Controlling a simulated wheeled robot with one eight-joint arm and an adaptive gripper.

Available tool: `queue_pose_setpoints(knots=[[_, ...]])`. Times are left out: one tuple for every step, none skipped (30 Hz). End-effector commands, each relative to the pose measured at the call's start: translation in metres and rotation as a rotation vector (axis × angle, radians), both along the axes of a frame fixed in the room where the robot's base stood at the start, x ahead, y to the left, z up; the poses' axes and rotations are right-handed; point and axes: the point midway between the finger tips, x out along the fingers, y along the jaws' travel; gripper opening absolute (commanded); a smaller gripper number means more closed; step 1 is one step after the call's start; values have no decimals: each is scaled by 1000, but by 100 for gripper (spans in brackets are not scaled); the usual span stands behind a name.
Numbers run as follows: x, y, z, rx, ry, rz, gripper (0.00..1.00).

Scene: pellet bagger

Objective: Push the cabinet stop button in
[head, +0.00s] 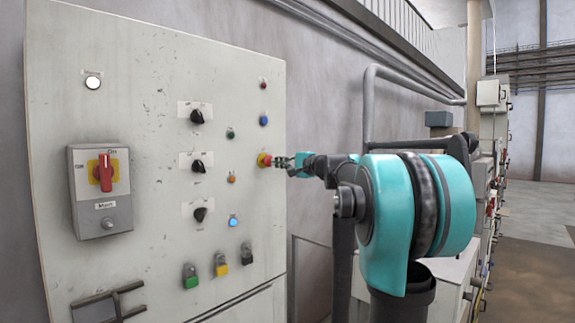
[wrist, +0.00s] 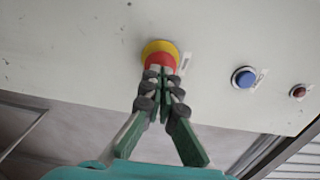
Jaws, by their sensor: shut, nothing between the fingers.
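The stop button is a red mushroom head on a yellow ring, on the right side of the grey cabinet's front (head: 150,215). In the head view the stop button (head: 264,160) is partly covered by my gripper (head: 277,161). In the wrist view the stop button (wrist: 159,53) is at the top middle. My gripper (wrist: 158,72) is shut and empty, its fingertips at the lower part of the red head. They look to be touching it or very close; I cannot tell which, nor how far in the head sits.
A blue button (head: 263,121) and a small red lamp (head: 263,86) are above the stop button. Black rotary knobs (head: 197,116) are to its left. A red-handled switch box (head: 101,190) sticks out farther left. A grey pipe (head: 368,105) runs behind my arm.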

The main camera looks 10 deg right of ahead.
Motion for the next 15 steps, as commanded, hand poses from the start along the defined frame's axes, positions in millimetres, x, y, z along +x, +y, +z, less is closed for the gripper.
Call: queue_pose_setpoints(knots=[[3,3,0,0,0,1,0],[5,4,0,0,0,1,0],[7,5,0,0,0,1,0],[8,6,0,0,0,1,0],[8,7,0,0,0,1,0],[9,7,0,0,0,0,0],[9,7,0,0,0,0,0],[9,7,0,0,0,0,0],[9,7,0,0,0,0,0],[9,7,0,0,0,0,0],[9,7,0,0,0,0,0],[9,7,0,0,0,0,0],[9,7,0,0,0,0,0],[9,7,0,0,0,0,0],[9,7,0,0,0,0,0]])
